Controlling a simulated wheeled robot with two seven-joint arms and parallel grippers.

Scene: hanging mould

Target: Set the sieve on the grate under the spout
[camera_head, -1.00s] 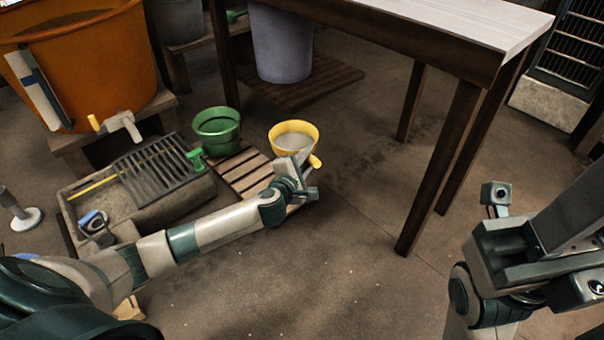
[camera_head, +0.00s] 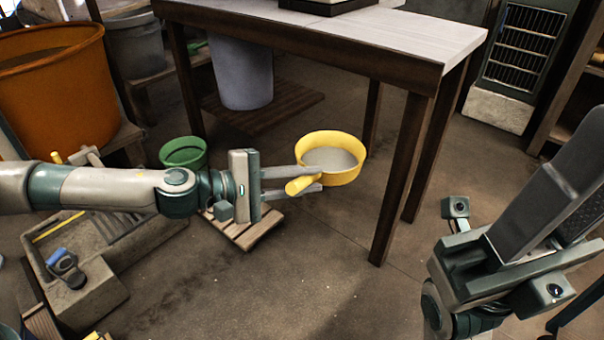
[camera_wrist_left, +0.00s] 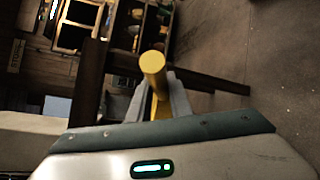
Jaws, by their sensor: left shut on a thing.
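The yellow sieve (camera_head: 345,176) with its pale mesh is in the air beside the table, roughly level. My left gripper (camera_head: 305,179) is shut on its yellow handle, which also shows between the fingers in the left wrist view (camera_wrist_left: 153,65). The grate (camera_head: 122,224) lies over a stone trough at the left, partly hidden by my left arm. The spout (camera_head: 93,156) is on the orange tub (camera_head: 60,95), above the trough, its lower part hidden by my arm. My right gripper (camera_head: 560,205) is at the lower right, away from the sieve; its finger gap is unclear.
A pale-topped table (camera_head: 430,38) stands close behind the sieve, with a dark leg (camera_head: 400,180) to its right. A green bucket (camera_head: 183,152) and a slatted wooden stand (camera_head: 243,232) lie between sieve and trough. The floor in front is clear.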

